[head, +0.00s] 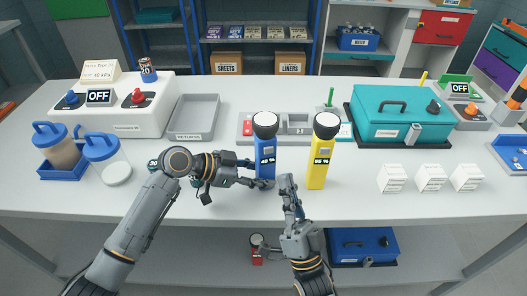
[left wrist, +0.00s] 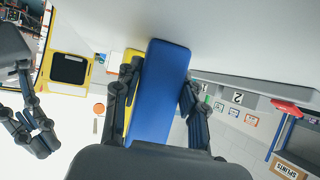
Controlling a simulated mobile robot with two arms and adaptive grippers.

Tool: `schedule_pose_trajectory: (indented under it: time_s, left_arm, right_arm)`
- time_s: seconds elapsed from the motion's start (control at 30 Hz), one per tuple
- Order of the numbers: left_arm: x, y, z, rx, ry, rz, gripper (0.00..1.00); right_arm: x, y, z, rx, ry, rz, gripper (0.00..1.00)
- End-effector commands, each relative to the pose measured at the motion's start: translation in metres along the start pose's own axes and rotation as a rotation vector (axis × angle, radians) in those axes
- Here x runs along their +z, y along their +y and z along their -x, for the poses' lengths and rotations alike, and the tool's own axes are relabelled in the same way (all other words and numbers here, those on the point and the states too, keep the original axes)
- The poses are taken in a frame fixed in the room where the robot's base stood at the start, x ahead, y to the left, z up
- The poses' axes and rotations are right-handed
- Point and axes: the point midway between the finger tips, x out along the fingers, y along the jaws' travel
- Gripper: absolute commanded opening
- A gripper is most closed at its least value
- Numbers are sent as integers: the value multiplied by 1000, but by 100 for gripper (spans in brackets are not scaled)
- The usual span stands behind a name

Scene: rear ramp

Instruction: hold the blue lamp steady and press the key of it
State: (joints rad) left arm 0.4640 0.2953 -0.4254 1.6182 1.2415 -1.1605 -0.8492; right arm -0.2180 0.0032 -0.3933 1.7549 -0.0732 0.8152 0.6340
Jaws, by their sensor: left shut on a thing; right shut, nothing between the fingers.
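The blue lamp (head: 265,150) stands upright at the front middle of the table, with a white and black head and a "40 %" label. My left gripper (head: 262,184) is shut on its lower body; the left wrist view shows the blue body (left wrist: 160,90) between both fingers. My right gripper (head: 287,182) is shut and empty, just right of the lamp's lower part; whether it touches is unclear. It also shows at the left of the left wrist view (left wrist: 32,135). I cannot make out the lamp's key.
A yellow lamp (head: 318,165) marked "55 %" stands close on the right, behind my right gripper. A grey and red holder (head: 295,125) is behind. A teal case (head: 400,115) and several white boxes (head: 430,178) are further right. A grey tray (head: 193,118) is left.

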Motion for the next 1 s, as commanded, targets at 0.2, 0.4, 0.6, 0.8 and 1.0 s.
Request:
schedule_pose_trajectory:
  time_s: [0.2,0.4,0.6,0.8,1.0]
  left_arm:
    - [2,1,-1,2,-4,2,24]
    - [2,1,-1,2,-4,2,24]
    - [2,1,-1,2,-4,2,24]
    - [2,0,-1,2,-3,2,24]
    - [2,0,-1,2,-3,2,24]
  right_arm:
    - [16,17,-23,0,1,2,0]
    - [28,27,-37,0,0,0,0]
    - [32,32,-43,1,-1,0,0]
    - [32,32,-43,1,-2,0,0]
    - [32,32,-43,1,-1,0,0]
